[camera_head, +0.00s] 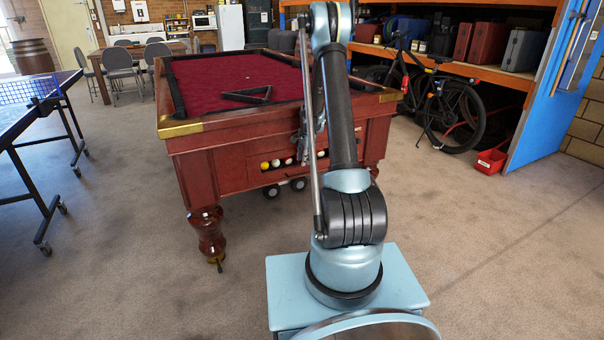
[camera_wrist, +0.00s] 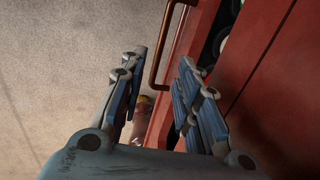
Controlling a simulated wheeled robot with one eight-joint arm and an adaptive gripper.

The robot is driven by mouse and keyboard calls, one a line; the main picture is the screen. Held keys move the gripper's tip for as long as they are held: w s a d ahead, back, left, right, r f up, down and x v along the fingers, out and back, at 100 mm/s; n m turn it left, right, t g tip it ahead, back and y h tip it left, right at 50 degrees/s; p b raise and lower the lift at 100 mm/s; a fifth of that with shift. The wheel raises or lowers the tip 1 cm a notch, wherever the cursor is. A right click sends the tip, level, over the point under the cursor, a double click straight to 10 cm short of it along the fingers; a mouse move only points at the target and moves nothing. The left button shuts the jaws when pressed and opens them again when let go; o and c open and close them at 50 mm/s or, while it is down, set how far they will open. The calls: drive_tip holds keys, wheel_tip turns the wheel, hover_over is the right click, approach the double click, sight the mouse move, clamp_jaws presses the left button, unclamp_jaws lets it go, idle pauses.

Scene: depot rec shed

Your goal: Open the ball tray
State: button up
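The ball tray is in the end of the wooden pool table (camera_head: 227,137); several balls (camera_head: 270,164) show in its slot in the head view, partly hidden by my arm. In the wrist view a brown bar handle (camera_wrist: 157,62) stands off the red-brown wooden front (camera_wrist: 265,75), beside a dark opening with pale balls (camera_wrist: 224,42). My gripper (camera_wrist: 161,62) is open, one finger on each side of the handle's line. The handle appears between or just beyond the fingertips; I cannot tell the exact depth or any contact. The tray looks shut.
A triangle rack (camera_head: 247,96) lies on the red cloth. The table's thick turned leg (camera_head: 208,232) stands at left. A table-tennis table (camera_head: 25,110) is at far left, a bicycle (camera_head: 440,100) and red bin (camera_head: 490,161) at right. The carpet in front is clear.

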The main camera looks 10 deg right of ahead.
sight(303, 170)
drive_tip(key=f, duration=0.2)
drive_tip(key=w+f, duration=0.1)
drive_tip(key=f, duration=0.5)
drive_tip(key=shift+w+a, duration=0.2)
drive_tip(key=shift+a, duration=0.1)
